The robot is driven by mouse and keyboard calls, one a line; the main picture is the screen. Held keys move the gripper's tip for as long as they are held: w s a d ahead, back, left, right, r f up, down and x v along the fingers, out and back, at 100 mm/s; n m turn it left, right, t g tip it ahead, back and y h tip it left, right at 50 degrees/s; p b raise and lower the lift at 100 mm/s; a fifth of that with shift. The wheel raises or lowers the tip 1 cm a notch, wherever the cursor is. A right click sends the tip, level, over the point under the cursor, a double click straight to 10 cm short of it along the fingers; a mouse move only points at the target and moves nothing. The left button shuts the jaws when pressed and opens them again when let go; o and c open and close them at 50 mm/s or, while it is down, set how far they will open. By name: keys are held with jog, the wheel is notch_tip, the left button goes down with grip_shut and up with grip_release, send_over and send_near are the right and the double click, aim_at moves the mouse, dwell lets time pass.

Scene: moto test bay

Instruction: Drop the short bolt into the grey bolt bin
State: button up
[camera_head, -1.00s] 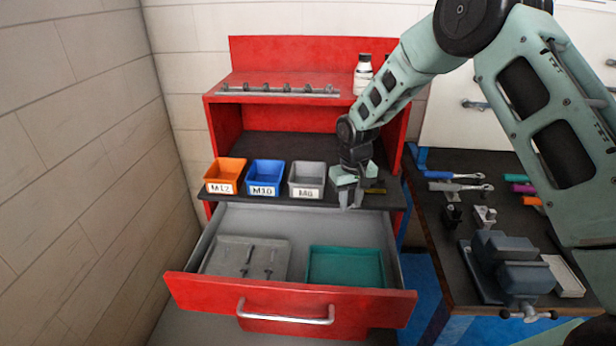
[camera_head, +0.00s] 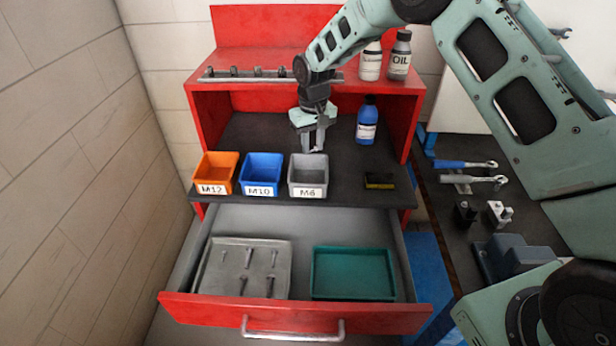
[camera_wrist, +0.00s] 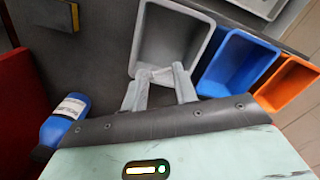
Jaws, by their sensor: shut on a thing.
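The grey bolt bin (camera_head: 308,177), labelled M6, stands on the dark shelf at the right end of a row of three bins. My gripper (camera_head: 316,148) is above the bin's back edge in the head view. In the wrist view my gripper (camera_wrist: 160,74) has its fingertips over the rim of the grey bin (camera_wrist: 143,35), whose visible inside looks empty. The fingers are shut on a small grey piece, taken as the short bolt; it is mostly hidden by the fingers, and its length cannot be told.
The blue bin (camera_head: 261,174) and orange bin (camera_head: 215,173) stand left of the grey one. A blue bottle (camera_head: 367,122) stands behind to the right, near a black and yellow block (camera_head: 379,181). The open drawer below holds a grey tray (camera_head: 208,275) of several bolts and a green tray (camera_head: 353,273).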

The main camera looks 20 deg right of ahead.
aim_at(313, 150)
jog(key=shift+f+b, duration=1.15)
jog(key=shift+f, duration=1.4)
jog(key=o, duration=1)
jog(key=shift+r, duration=0.1)
notch_tip(313, 150, up, 17)
jog(key=b, duration=0.5)
jog(key=shift+r, duration=0.15)
